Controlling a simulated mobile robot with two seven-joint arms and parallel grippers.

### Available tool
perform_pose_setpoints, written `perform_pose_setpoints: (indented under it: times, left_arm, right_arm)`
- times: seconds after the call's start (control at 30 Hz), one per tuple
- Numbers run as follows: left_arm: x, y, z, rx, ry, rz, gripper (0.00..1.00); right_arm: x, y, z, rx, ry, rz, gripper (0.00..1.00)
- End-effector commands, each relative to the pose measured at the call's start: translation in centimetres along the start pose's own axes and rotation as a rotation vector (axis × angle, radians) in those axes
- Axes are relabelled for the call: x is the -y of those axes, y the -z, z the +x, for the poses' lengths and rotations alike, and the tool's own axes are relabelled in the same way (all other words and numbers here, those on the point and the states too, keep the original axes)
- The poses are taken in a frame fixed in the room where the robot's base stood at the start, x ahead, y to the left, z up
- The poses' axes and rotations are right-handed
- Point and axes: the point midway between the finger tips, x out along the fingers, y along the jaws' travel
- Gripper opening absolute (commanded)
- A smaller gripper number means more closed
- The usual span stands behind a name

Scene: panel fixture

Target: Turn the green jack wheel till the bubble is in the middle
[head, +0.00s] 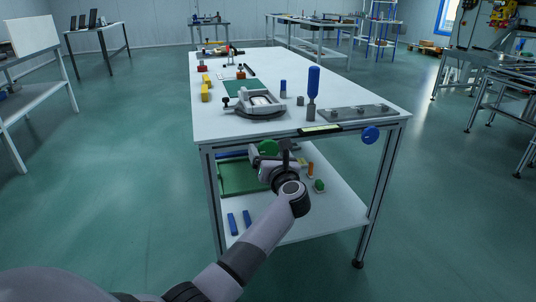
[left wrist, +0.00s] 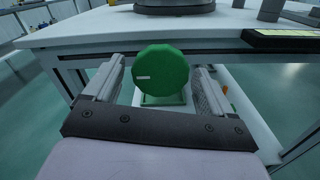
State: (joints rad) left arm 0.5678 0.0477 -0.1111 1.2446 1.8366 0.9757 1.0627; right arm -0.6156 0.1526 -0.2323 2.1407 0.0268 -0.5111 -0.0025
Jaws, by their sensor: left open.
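The green jack wheel (head: 268,147) is under the front edge of the table, left of the level. In the left wrist view the wheel (left wrist: 162,72) faces me, round and faceted, with a small white mark on its left side. My left gripper (head: 279,160) is in front of it. In the left wrist view its open fingers (left wrist: 160,88) stand left and right of the wheel, with gaps on both sides. The level (head: 320,129) is a dark bar with a yellow-green window on the front edge; its bubble is too small to make out. My right gripper is out of view.
A blue wheel (head: 370,134) sits at the right of the front edge. The white table (head: 215,125) bears a round grey fixture (head: 262,103), a blue-handled tool (head: 313,85) and a grey plate (head: 357,113). A green tray (head: 238,178) is on the lower shelf.

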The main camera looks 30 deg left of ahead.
Motion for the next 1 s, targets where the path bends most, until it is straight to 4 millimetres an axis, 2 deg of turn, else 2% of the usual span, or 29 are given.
perform_pose_setpoints:
  times: [0.13, 0.4, 0.47, 0.5, 0.57, 0.6, 1.0]
  left_arm:
    - [-0.04, 0.0, 0.96, 0.001, -0.001, 0.0, 0.85]
    - [-0.04, -0.02, 1.09, 0.001, 0.0, 0.0, 0.85]
    - [-0.04, -0.01, 1.08, 0.001, 0.0, 0.0, 0.68]
    - [-0.04, -0.01, 1.08, 0.001, 0.0, 0.001, 0.55]
    - [-0.04, -0.01, 1.07, 0.001, 0.0, 0.001, 0.36]
    - [-0.04, -0.01, 1.07, 0.001, 0.0, 0.001, 0.33]
    - [-0.08, -0.11, 1.01, -0.003, 0.0, 0.07, 0.33]
  right_arm:
    - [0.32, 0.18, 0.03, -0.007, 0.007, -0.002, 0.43]
    - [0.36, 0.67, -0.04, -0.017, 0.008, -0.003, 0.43]
    - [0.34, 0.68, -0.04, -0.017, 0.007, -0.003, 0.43]
    - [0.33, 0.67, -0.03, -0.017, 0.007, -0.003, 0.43]
    - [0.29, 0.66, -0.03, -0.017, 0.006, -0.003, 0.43]
    - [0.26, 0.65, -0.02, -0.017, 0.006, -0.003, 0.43]
    - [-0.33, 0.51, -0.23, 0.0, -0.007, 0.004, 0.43]
